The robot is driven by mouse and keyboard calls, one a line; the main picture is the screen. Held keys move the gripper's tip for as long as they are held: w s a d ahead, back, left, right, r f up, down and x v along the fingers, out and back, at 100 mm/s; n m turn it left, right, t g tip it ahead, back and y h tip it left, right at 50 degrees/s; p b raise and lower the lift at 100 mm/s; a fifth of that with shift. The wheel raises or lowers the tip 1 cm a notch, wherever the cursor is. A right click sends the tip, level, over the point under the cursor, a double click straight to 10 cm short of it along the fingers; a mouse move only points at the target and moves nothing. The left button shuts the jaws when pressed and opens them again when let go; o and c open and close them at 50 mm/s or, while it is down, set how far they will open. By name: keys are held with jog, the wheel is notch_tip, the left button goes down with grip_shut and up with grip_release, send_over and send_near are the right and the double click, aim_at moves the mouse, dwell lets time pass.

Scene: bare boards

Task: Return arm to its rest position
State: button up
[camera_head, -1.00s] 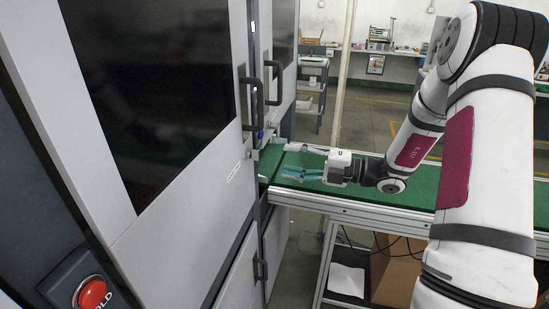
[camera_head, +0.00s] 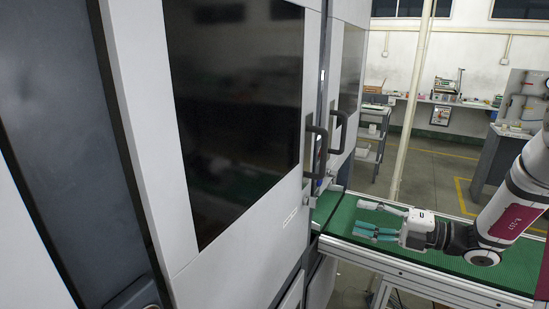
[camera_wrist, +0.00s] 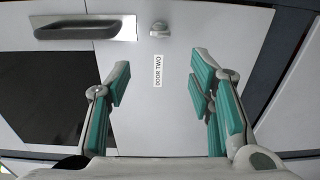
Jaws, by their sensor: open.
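My gripper (camera_head: 378,223) is in the head view at the right, above the green conveyor table, with its fingers toward the grey cabinet on the left. Its teal finger pads are spread apart with nothing between them. In the wrist view my gripper (camera_wrist: 160,105) is also open and empty. It faces a light cabinet door (camera_wrist: 160,130) with a label reading "DOOR TWO" (camera_wrist: 158,71). My arm reaches in from the right edge of the head view; its upper links are out of the picture.
The cabinet (camera_head: 240,250) with dark windows and black handles (camera_head: 316,150) fills the left and looks shut. The green table (camera_head: 500,272) runs below my gripper. A cart (camera_head: 372,135) and a workbench (camera_head: 440,103) stand behind. Open floor lies between.

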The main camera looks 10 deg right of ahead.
jog(key=s+a+r+n+g+h, duration=0.3)
jog(key=s+a+n+g, duration=0.3)
jog(key=n, duration=0.4)
jog(key=s+a+r+n+g+h, duration=0.2)
jog(key=s+a+n+g, duration=0.1)
jog(key=s+a+n, duration=0.55)
jog(key=s+d+r+n+t+h, duration=0.2)
jog(key=s+n+h, duration=0.3)
jog(key=n, duration=0.7)
jog(key=s+d+r+n+t+h, duration=0.2)
jog(key=s+d+r+n+h, duration=0.1)
jog(key=n, duration=0.9)
jog(key=shift+s+r+t+h, duration=0.3)
jog(key=shift+s+r+h, duration=0.6)
jog(key=shift+s+r, duration=0.05)
